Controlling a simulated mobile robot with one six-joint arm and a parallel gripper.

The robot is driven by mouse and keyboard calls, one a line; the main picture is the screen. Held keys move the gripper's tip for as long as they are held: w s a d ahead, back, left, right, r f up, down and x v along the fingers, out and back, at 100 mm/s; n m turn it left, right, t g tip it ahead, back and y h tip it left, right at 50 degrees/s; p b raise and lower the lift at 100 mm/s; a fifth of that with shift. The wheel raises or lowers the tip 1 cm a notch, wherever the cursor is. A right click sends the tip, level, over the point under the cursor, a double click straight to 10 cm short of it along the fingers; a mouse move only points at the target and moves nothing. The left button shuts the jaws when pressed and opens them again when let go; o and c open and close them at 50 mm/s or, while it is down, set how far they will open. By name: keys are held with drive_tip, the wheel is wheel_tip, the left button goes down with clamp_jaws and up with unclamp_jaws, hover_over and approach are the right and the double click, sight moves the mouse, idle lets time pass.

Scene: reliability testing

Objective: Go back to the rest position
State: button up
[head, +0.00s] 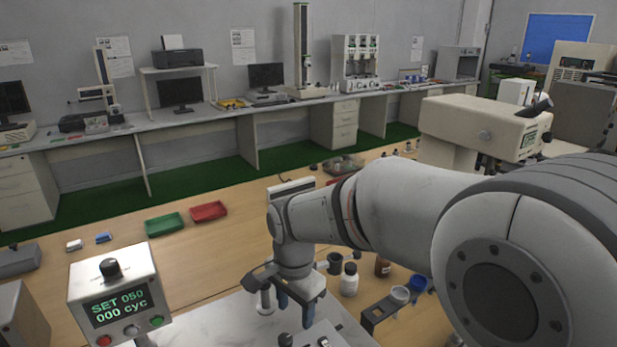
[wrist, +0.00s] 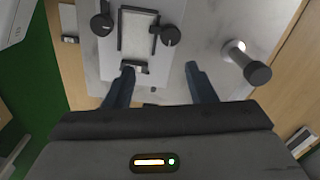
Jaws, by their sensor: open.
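My gripper (head: 295,306) hangs pointing down over a grey metal plate (head: 225,325) on the wooden bench, at the bottom centre of the head view. In the wrist view its two dark blue fingers (wrist: 160,85) stand apart, with nothing held between them. Beyond the fingertips lies a fixture (wrist: 138,42) with a dark frame and two black round knobs. A post with a black knob (wrist: 256,72) stands to the right of the fingers. Much of the fixture is cut off or hidden in the head view.
A control box (head: 115,290) reading "SET 050 000 cyc" stands at the left. A white bottle (head: 349,280), a brown bottle (head: 383,266) and a cup rack (head: 383,311) stand close right of my gripper. A green tray (head: 164,224) and red tray (head: 208,212) lie behind.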

drive_tip(key=s+d+r+n+t, duration=0.1)
drive_tip(key=s+d+n, duration=0.3)
drive_tip(key=d, duration=0.5)
drive_tip(key=s+d+r+n+t, duration=0.1)
drive_tip(key=s+d+n, duration=0.3)
drive_tip(key=s+d, duration=0.4)
drive_tip(key=shift+d+r+t, duration=0.3)
drive_tip(key=shift+d+r, duration=0.45)
drive_tip(key=shift+d, duration=0.2)
drive_tip(key=shift+a, duration=0.1)
